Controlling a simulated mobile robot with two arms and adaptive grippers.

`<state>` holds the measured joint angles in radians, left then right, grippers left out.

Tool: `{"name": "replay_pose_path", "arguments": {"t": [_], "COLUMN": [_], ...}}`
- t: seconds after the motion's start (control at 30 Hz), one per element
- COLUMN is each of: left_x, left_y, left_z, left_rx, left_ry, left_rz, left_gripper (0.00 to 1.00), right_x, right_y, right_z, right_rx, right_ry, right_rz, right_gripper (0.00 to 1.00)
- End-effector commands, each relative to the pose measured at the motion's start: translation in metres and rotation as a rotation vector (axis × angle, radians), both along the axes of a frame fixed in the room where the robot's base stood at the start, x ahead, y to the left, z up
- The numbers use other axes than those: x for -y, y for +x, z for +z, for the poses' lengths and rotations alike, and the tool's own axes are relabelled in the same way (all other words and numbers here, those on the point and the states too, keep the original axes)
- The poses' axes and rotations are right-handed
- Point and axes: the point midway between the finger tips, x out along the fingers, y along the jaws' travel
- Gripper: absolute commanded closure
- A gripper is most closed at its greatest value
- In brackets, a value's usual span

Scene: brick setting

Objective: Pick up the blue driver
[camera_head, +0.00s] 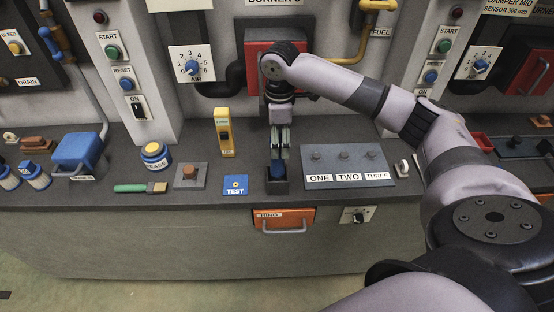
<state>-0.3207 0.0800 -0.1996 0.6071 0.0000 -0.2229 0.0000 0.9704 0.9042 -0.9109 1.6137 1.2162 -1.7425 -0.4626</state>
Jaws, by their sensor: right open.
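A blue handle (277,171), which looks like the blue driver, stands upright in a small black holder (277,186) near the front of the dark counter. My right gripper (280,152) points straight down right above the handle. Its fingers are open, close together in this view, with the tips at or just over the handle's top. I cannot tell whether they touch it. The driver's lower part is hidden in the holder. My left gripper is out of view.
A yellow device (224,132) stands left of the gripper, with a blue TEST block (236,185) in front. A grey ONE-TWO-THREE panel (348,180) lies close on the right. A grease pot (155,155) and brush (140,187) lie further left. An orange drawer (284,219) is below.

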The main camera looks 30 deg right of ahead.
Motion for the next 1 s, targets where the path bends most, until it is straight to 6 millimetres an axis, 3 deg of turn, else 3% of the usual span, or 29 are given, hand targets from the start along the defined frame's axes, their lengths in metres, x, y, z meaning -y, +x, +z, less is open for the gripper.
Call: {"name": "replay_pose_path", "arguments": {"t": [0.13, 0.27, 0.43, 0.6, 0.87, 1.0], "left_x": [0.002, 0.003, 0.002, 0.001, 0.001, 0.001], "left_y": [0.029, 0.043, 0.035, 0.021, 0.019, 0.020], "left_z": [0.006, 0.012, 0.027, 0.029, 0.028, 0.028], "left_rx": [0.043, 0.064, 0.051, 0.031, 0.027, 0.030], "left_ry": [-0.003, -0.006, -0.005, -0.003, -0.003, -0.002], "left_rz": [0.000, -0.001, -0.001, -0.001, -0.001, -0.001], "left_gripper": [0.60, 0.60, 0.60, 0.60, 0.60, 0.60], "right_x": [0.000, -0.001, -0.005, -0.005, -0.005, -0.005], "right_y": [0.000, 0.000, 0.001, 0.001, 0.001, 0.001], "right_z": [-0.013, -0.020, -0.044, -0.065, -0.068, -0.068], "right_rx": [-0.001, -0.001, -0.004, -0.001, 0.001, 0.001], "right_ry": [0.001, 0.001, 0.000, 0.001, -0.001, 0.000], "right_rz": [0.000, 0.001, 0.001, 0.001, 0.001, 0.001], "right_gripper": [0.45, 0.45, 0.45, 0.45, 0.45, 0.54]}}
